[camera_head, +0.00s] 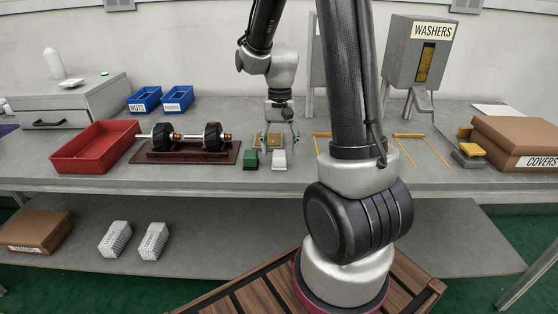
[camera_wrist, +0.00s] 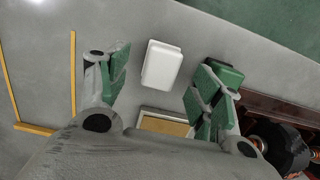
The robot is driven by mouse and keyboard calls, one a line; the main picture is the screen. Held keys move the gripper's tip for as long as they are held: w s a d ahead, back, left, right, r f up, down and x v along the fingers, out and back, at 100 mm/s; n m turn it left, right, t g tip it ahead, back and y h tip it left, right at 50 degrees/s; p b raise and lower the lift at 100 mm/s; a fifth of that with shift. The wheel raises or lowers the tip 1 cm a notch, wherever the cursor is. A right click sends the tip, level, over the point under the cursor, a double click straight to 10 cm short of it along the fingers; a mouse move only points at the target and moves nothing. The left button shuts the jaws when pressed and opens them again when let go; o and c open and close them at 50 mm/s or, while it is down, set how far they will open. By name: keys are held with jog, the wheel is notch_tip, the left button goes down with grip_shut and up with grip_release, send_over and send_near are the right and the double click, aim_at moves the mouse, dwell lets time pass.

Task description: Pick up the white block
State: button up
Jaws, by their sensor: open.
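The white block (camera_head: 279,159) sits on the grey table, just right of a green block (camera_head: 251,159). In the wrist view the white block (camera_wrist: 162,65) shows whole, between and beyond my gripper's fingers (camera_wrist: 160,88). My gripper (camera_head: 278,138) is open and empty, pointing down over the table close to the white block. In the wrist view the green block (camera_wrist: 226,73) is partly hidden behind the right finger.
A tan-topped piece (camera_wrist: 165,122) lies near the white block. A brown board (camera_head: 186,153) with a dark shaft assembly and a red tray (camera_head: 95,147) stand to the left. Yellow strips (camera_head: 409,136) mark the table at right, where the surface is mostly bare.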

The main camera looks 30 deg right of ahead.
aim_at(279, 153)
jog(key=f, duration=0.3)
jog(key=shift+s+a+f, duration=0.1)
jog(key=shift+a+f, duration=0.1)
jog(key=shift+f, duration=0.2)
jog(key=shift+c, duration=0.2)
jog(key=c, duration=1.1)
notch_tip(279, 153, up, 10)
jog(key=shift+r, duration=0.1)
